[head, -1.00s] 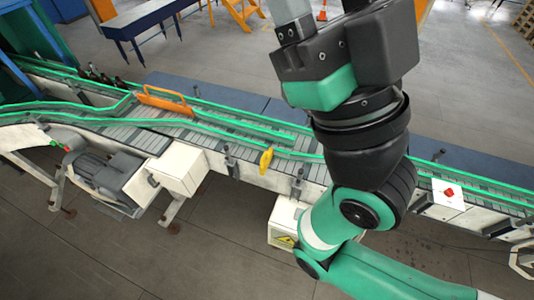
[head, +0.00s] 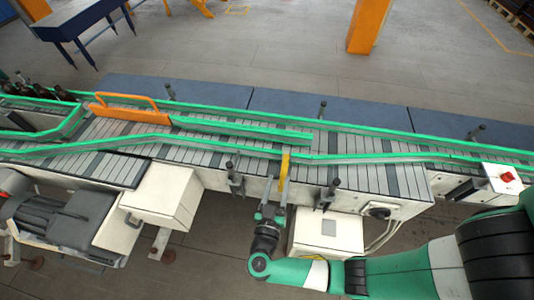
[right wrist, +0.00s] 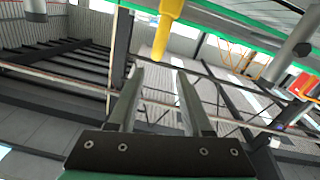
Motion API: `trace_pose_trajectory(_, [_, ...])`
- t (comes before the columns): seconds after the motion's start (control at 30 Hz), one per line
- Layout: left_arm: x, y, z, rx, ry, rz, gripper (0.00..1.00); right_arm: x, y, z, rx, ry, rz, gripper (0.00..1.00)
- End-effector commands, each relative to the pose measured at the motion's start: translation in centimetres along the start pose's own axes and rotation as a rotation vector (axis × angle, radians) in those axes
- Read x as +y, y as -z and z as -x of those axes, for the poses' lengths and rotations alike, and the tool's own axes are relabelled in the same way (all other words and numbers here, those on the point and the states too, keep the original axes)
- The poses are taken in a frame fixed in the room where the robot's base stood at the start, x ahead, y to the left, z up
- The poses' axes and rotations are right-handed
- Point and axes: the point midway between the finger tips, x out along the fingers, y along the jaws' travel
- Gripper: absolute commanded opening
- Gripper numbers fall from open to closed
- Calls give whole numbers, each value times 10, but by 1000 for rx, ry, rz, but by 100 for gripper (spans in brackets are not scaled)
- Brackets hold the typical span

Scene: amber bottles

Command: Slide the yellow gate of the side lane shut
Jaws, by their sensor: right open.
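The yellow gate (head: 284,172) shows as a narrow upright yellow piece at the near green rail of the conveyor, about mid-length in the head view. Its rounded lower end (right wrist: 163,38) hangs at the top centre of the right wrist view. My right gripper (head: 271,212) is just below and in front of it, pointing up at the conveyor. Its two fingers (right wrist: 160,74) are open and empty, with the yellow end at or just beyond the tips, roughly between them. I cannot tell whether they touch. My left gripper is not in view.
An orange gate (head: 130,106) stands across the lanes at the left. Several amber bottles (head: 42,91) are at the far left. A box with a red button (head: 503,178) is at the right. Posts, a white box (head: 326,234) and a motor (head: 70,217) crowd the near side.

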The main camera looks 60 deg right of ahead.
Motion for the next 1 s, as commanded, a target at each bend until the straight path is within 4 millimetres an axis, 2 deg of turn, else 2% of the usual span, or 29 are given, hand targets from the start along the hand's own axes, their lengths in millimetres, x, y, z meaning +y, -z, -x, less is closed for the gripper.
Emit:
trace_pose_trajectory(0.03, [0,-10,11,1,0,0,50,0,-20,4,7,16,16,50])
trace_pose_trajectory(0.07, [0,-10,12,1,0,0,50,1,-22,5,9,21,21,50])
trace_pose_trajectory(0.2, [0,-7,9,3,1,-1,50,-1,-16,7,11,28,15,50])
trace_pose_trajectory(0.33, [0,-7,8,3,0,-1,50,-1,-15,-1,10,24,13,50])
trace_pose_trajectory(0.47, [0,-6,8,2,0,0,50,0,-15,-23,10,21,12,50])
trace_pose_trajectory(0.7, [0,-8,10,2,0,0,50,-2,-15,-78,10,20,9,50])
trace_pose_trajectory(0.8, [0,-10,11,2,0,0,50,-3,-14,-94,10,22,9,50])
trace_pose_trajectory(1.0, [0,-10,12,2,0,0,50,-4,-14,-110,11,26,10,50])
